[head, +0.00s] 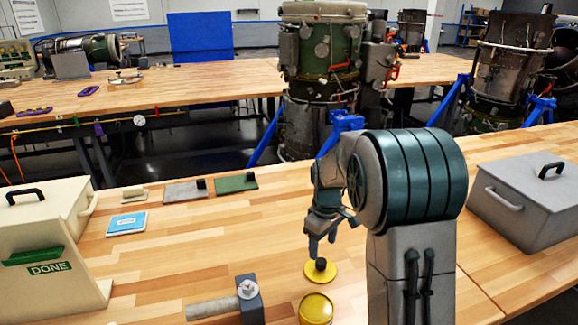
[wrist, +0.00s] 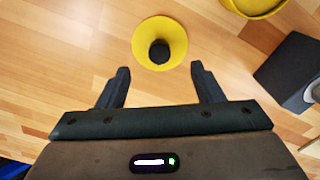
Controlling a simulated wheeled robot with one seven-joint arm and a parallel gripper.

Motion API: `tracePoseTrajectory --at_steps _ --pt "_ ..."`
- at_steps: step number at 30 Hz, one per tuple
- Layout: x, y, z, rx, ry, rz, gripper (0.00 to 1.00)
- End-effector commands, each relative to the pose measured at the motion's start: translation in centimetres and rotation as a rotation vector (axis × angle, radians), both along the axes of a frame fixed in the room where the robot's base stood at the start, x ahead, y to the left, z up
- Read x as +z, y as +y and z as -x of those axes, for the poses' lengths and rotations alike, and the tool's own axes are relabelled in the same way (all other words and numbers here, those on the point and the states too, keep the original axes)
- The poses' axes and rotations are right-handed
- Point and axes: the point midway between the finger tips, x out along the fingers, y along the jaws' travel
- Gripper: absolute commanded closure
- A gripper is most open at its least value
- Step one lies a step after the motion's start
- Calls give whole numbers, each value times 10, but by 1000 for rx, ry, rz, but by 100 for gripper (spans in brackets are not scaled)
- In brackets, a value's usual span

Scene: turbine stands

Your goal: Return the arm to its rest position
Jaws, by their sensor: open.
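My gripper (head: 322,245) hangs from my arm over the wooden bench, above a yellow disc with a black knob (head: 320,270). In the wrist view my gripper (wrist: 161,86) has its two dark fingers spread apart with nothing between them. The yellow disc (wrist: 142,46) lies beyond the fingertips there, apart from them. My arm hides part of the bench in the middle of the head view.
A yellow round container (head: 316,309) stands in front of the disc. A dark block with a grey cylinder (head: 213,307) is to its left. A cream box marked DONE (head: 38,285) stands at left, a grey lidded box (head: 520,215) at right. Turbine stands are behind.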

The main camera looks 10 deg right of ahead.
Motion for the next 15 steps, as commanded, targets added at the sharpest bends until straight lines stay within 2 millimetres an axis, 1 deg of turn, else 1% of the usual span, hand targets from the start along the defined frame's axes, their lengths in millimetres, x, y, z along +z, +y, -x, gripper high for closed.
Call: tracePoseTrajectory --at_steps 2,5,9,15 --pt "8 0 6 -17 -9 -1 40" --pt "22 0 19 -60 -29 -5 40" --pt "48 0 49 -147 -66 -15 40" --pt "76 0 95 -277 -116 -30 40"
